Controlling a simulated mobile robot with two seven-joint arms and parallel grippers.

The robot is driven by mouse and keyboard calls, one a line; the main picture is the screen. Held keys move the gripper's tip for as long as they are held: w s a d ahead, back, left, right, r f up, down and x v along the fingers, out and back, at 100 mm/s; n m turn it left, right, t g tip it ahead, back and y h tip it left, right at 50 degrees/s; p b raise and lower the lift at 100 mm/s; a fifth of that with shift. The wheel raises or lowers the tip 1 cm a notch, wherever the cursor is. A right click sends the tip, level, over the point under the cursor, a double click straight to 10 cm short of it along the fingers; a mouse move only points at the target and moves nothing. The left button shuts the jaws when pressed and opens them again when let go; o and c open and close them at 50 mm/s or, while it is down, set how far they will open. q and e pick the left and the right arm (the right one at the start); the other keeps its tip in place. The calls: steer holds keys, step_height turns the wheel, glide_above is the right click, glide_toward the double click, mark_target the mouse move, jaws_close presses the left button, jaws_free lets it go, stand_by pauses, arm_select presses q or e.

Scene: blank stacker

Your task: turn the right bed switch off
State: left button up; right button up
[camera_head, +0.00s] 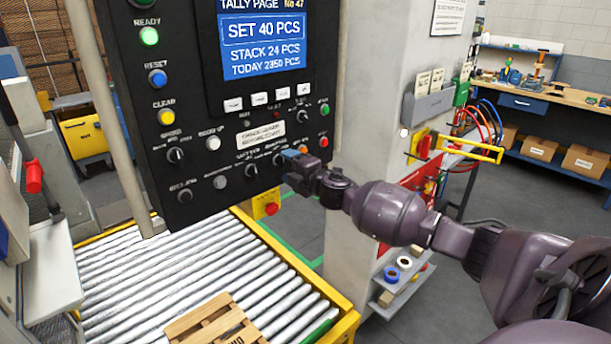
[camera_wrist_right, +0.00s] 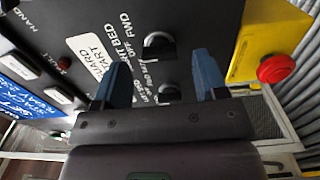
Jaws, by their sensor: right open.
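The dark control panel (camera_head: 215,185) carries several black rotary knobs. My right gripper (camera_head: 290,160) is at its lower right part, beside a knob (camera_head: 278,160) partly hidden by it. In the right wrist view my right gripper (camera_wrist_right: 163,75) is open, its two blue fingers apart with nothing held. Between and beyond the fingers are a black knob (camera_wrist_right: 158,45) beside a partly readable label ending in "T BED, OFF FWD", and a lower knob (camera_wrist_right: 168,93). I cannot tell surely which is the right bed switch or its setting. My left gripper is not in view.
A yellow box with a red mushroom button (camera_head: 270,209) hangs under the panel's lower right corner. The roller conveyor (camera_head: 190,270) runs below, with a wooden pallet (camera_head: 217,325) on it. Other knobs and buttons sit close around the gripper. A pale pillar (camera_head: 365,110) stands right of the panel.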

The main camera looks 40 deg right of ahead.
steer(key=s, duration=0.8)
steer(key=shift+d, duration=0.35)
steer(key=s+a+f+m+g, duration=0.1)
steer(key=s+a+f+m, duration=0.4)
steer(key=f, duration=0.3)
steer(key=s+a+f+m+g, duration=0.2)
steer(key=s+a+f+m, duration=0.3)
steer(key=s+f, duration=0.15)
steer(key=s+a+f+m+g+h, duration=0.1)
steer(key=s+a+f+m, duration=0.2)
steer(key=s+f, duration=0.3)
steer(key=s+a+f+m+g, duration=0.2)
steer(key=s+a+f+m, duration=0.2)
steer(key=s+f, duration=0.3)
steer(key=s, duration=0.4)
steer(key=shift+f+m+h, duration=0.3)
steer(key=shift+m+h, duration=0.1)
